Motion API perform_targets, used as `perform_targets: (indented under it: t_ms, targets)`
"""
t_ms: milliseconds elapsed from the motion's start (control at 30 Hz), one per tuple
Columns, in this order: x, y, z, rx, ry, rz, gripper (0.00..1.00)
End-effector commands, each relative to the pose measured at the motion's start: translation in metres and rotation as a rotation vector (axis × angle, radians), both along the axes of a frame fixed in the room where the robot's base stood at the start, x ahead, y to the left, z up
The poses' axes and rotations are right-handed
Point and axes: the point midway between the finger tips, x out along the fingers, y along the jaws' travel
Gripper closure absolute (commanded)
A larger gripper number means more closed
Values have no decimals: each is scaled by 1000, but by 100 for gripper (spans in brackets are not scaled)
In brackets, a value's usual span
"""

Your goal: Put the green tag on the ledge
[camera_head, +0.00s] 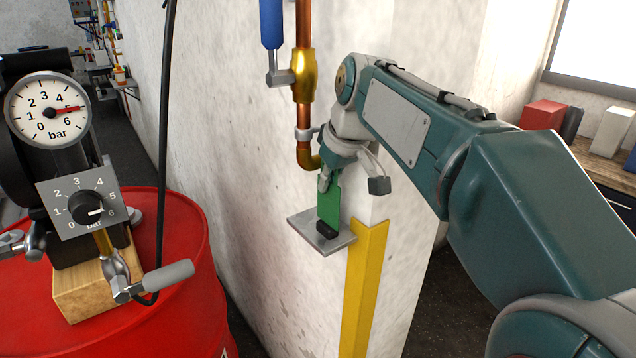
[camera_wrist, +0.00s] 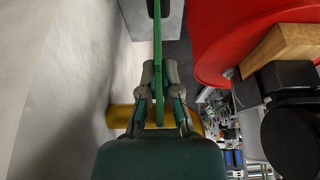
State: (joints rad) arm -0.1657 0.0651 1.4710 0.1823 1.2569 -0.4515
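The green tag (camera_head: 330,207) hangs upright from my gripper (camera_head: 328,181), with its black foot (camera_head: 326,230) at the lower end. The foot is over the small grey ledge (camera_head: 304,222) on the wall corner and looks at or very near its top; I cannot tell for sure that it touches. In the wrist view the tag (camera_wrist: 157,45) shows edge-on as a thin green strip between my two fingers (camera_wrist: 158,72), which are shut on it. The ledge (camera_wrist: 172,22) shows beyond it.
A copper pipe with a brass valve (camera_head: 303,75) and blue handle runs above the ledge. A yellow corner guard (camera_head: 362,290) is below it. A red drum (camera_head: 185,240) with a gauge (camera_head: 48,110) stands left. A bench (camera_head: 600,165) is at right.

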Motion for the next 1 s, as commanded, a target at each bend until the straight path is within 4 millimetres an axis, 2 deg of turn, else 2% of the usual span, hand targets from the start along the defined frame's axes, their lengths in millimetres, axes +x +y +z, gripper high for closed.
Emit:
perform_targets:
  t_ms: [400, 433, 500, 867, 1000]
  targets:
    - [0, 6, -6, -3, 0, -1, 100]
    - [0, 5, -6, -3, 0, -1, 82]
    - [0, 5, -5, -3, -1, 0, 57]
    - [0, 2, -4, -1, -2, -1, 57]
    - [-2, 1, 8, -1, -3, -1, 57]
